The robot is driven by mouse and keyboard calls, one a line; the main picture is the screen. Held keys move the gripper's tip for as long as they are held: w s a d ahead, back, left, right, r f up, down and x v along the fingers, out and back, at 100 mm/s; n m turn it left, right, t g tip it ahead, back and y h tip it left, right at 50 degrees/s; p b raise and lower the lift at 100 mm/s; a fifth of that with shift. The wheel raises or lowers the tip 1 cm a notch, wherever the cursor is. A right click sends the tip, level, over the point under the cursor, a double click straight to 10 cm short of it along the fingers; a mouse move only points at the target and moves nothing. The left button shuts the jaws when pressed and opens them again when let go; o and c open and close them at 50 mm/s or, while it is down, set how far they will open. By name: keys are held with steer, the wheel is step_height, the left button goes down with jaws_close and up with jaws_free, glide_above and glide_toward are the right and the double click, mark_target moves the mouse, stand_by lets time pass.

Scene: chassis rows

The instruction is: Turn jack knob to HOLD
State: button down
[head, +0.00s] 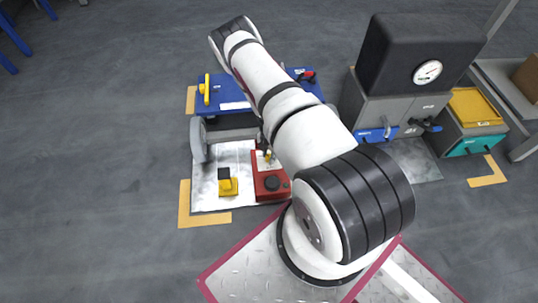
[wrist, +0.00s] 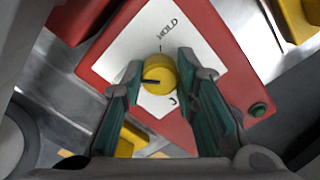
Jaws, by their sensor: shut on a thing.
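The jack knob (wrist: 158,75) is a round yellow knob on a white label plate (wrist: 125,45) on a red box (wrist: 235,75). Its black pointer line points left in the wrist view. The word HOLD and a short tick mark lie above the knob, and part of another label shows below it. My gripper (wrist: 160,70) has its two teal-padded fingers on either side of the knob, shut on it.
A green button (wrist: 258,109) sits on the red box's right corner. A blue-topped cart (head: 235,93) is behind. A grey cabinet with a gauge (head: 428,72) stands at right. Floor at left is clear.

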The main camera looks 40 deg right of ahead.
steer(key=m, duration=0.4)
steer(key=shift+p, duration=0.3)
steer(key=m, duration=0.4)
steer(key=shift+s+m, duration=0.1)
steer(key=shift+m, duration=0.3)
steer(key=m, duration=0.4)
steer(key=shift+a+m, duration=0.1)
steer(key=shift+m, duration=1.9)
steer(key=c, duration=1.2)
jaws_free()
steer(key=shift+c, duration=0.2)
steer(key=shift+r, duration=0.1)
